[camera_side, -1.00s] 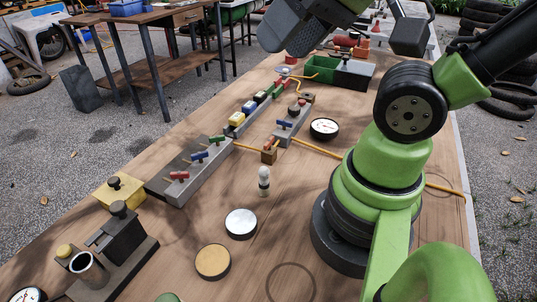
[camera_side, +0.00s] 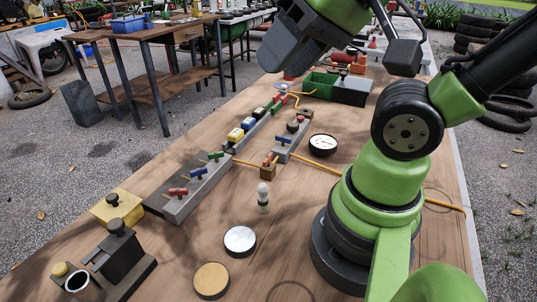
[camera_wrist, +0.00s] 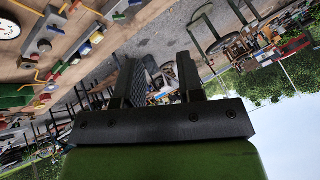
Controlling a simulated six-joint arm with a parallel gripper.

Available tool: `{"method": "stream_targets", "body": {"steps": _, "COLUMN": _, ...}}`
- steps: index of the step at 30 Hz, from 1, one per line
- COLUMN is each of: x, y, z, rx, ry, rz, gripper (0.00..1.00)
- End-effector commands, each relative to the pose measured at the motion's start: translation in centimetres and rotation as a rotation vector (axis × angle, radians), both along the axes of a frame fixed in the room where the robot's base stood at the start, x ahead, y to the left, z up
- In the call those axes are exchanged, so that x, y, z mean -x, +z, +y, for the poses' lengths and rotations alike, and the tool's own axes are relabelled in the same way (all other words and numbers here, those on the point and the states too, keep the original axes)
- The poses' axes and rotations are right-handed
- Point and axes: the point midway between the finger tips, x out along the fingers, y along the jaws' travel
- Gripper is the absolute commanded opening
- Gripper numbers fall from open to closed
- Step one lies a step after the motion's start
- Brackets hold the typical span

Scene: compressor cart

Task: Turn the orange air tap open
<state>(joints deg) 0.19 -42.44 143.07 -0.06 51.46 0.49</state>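I cannot pick out a clearly orange tap; the small tap handles I see look red, blue, green and yellow. Red (camera_side: 178,191), blue (camera_side: 198,171) and green (camera_side: 216,155) handles stand on the near grey block (camera_side: 188,203). A wooden block (camera_side: 267,171) with a small reddish top sits right of them. Behind it, a blue handle (camera_side: 282,139) is on another grey block. My gripper (camera_wrist: 157,58) has its two fingers apart with nothing between them. In the side view, the dark gripper is high over the far bench, its fingertips not clear.
A yellow hose (camera_side: 320,163) runs across the bench. A round gauge (camera_side: 323,144), a pale peg (camera_side: 263,197) and two discs, white (camera_side: 240,240) and tan (camera_side: 211,279), lie nearby. A green bin (camera_side: 321,83) is at the back. Bare wood lies around the peg.

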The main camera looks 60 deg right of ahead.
Motion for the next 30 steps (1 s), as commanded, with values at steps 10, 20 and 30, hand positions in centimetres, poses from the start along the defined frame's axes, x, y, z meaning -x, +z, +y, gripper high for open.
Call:
{"method": "stream_targets", "body": {"steps": 10, "x": -5.7, "y": -3.8, "z": -4.7, "rx": -0.093, "ry": -0.439, "rz": 0.280, "gripper": 0.35}}
{"method": "stream_targets", "body": {"steps": 20, "x": -9.2, "y": -12.6, "z": -11.7, "rx": -0.193, "ry": -0.973, "rz": 0.561, "gripper": 0.35}}
{"method": "stream_targets", "body": {"steps": 30, "x": -9.0, "y": -17.2, "z": -13.9, "rx": -0.225, "ry": -1.164, "rz": 0.652, "gripper": 0.35}}
